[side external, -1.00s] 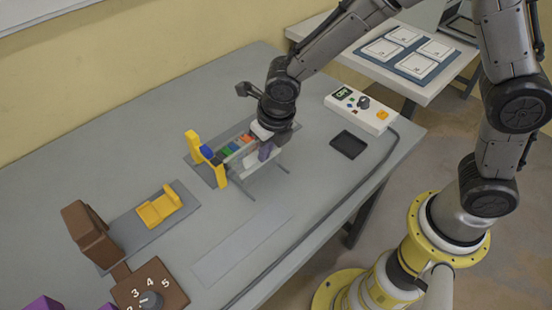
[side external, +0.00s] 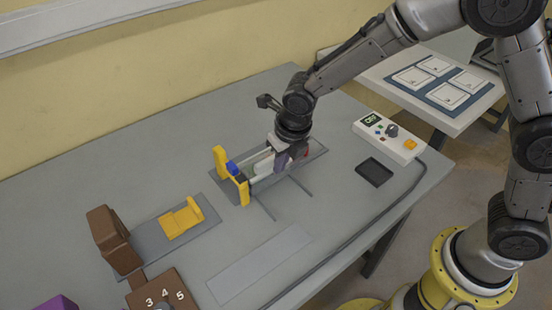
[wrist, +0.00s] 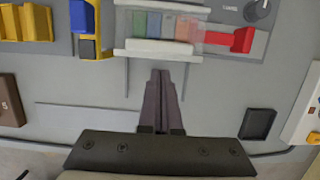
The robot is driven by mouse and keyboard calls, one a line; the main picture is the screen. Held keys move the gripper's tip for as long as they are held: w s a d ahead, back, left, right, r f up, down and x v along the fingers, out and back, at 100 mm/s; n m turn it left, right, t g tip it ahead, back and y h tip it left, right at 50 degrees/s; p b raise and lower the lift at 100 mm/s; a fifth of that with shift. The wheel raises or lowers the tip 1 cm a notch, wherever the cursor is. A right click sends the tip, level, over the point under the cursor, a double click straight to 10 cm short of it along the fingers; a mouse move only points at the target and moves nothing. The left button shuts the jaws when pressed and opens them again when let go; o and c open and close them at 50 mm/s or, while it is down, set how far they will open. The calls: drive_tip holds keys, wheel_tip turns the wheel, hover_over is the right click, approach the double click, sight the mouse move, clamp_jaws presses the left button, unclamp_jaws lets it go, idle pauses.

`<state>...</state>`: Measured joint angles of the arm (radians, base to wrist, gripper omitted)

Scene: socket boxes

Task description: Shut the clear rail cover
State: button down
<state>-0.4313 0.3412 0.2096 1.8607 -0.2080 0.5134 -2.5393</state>
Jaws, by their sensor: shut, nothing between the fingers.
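The clear rail cover (wrist: 160,25) shows in the wrist view as a see-through panel with a white bar along its front edge. It appears to lie over several coloured blocks, whose colours look washed out beneath it. I cannot tell whether it is fully down. In the side view the cover (side external: 262,166) is partly hidden by my gripper. My gripper (wrist: 161,75) is shut and empty, its fingertips just in front of the white bar in the wrist view. In the side view my gripper (side external: 285,162) is low at the rail's right part; contact is unclear.
A yellow bracket (side external: 231,177) with a blue block (wrist: 83,17) stands left of the rail. A red part (wrist: 236,40) is at its right end. A dark tray (side external: 374,172) and a control box (side external: 388,137) lie to the right. The table in front holds a flat grey strip (side external: 260,265).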

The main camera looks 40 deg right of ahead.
drive_tip(key=s+f+v, duration=0.1)
drive_tip(key=s+v, duration=0.1)
drive_tip(key=v, duration=0.8)
drive_tip(key=s+d+r+m+t, duration=0.1)
drive_tip(key=d+r+m+t, duration=0.15)
drive_tip(key=d+r, duration=0.5)
drive_tip(key=s+d+r+m, duration=0.5)
drive_tip(key=s+d+m, duration=0.15)
drive_tip(key=m, duration=0.25)
drive_tip(key=s+d+f+m, duration=0.1)
drive_tip(key=s+m, duration=0.5)
drive_tip(key=m, duration=0.6)
drive_tip(key=s+d+f+m, duration=0.1)
drive_tip(key=s+f+m, duration=0.2)
drive_tip(key=s+m, duration=0.4)
drive_tip(key=m, duration=0.5)
drive_tip(key=shift+d+f, duration=0.3)
drive_tip(key=shift+d, duration=0.05)
drive_tip(key=shift+s+m, duration=0.15)
drive_tip(key=shift+m, duration=0.1)
